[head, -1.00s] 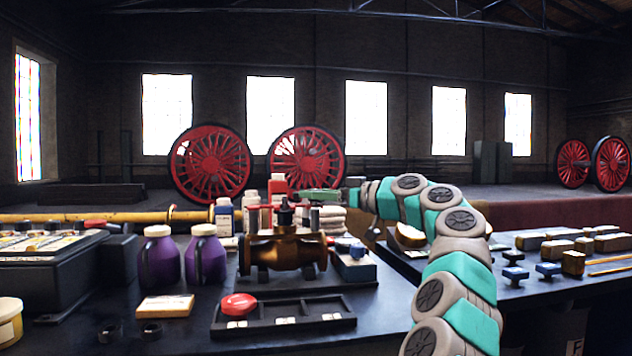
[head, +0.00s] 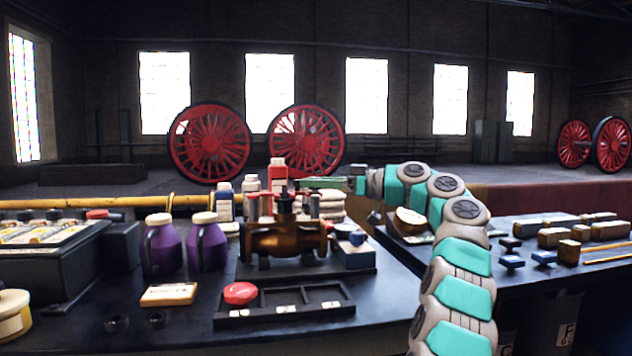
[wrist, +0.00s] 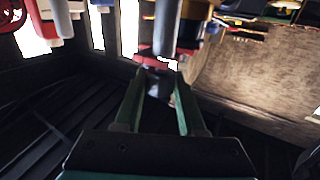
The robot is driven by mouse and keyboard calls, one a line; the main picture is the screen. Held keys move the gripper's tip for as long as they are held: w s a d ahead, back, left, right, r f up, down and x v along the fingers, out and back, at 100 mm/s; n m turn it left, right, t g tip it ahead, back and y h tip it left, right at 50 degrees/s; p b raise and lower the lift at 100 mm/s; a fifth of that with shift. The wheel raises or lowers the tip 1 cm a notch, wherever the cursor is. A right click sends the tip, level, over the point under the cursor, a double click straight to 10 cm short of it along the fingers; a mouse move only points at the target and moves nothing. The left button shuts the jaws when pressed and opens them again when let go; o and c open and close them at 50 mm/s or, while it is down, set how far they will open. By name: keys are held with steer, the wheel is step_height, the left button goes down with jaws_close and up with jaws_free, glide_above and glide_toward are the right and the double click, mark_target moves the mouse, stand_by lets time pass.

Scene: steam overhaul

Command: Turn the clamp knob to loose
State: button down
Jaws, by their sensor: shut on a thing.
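A bronze valve body (head: 285,241) sits in a dark stand on the bench in the head view, with a dark cap on top. A red-topped clamp post (head: 260,196) stands at its left. My gripper (head: 296,183) reaches in from the right above the valve's right side, by a second red bar. In the wrist view, the green fingers of my gripper (wrist: 161,82) are shut on a small dark piece beside a red bar (wrist: 153,61), which looks like the clamp knob. The fingers hide part of it. I cannot read the knob's setting.
Purple jugs (head: 207,246) and bottles stand left of and behind the valve. A blue box (head: 352,251) is to the right. Several blocks lie on the right bench.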

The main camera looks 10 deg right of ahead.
steer(key=shift+g, duration=0.3)
stand_by(0.4)
steer(key=c, duration=0.5)
jaws_free()
steer(key=v, duration=0.7)
steer(key=shift+s+d, duration=0.15)
steer(key=shift+d, duration=0.2)
steer(key=shift+f, duration=0.1)
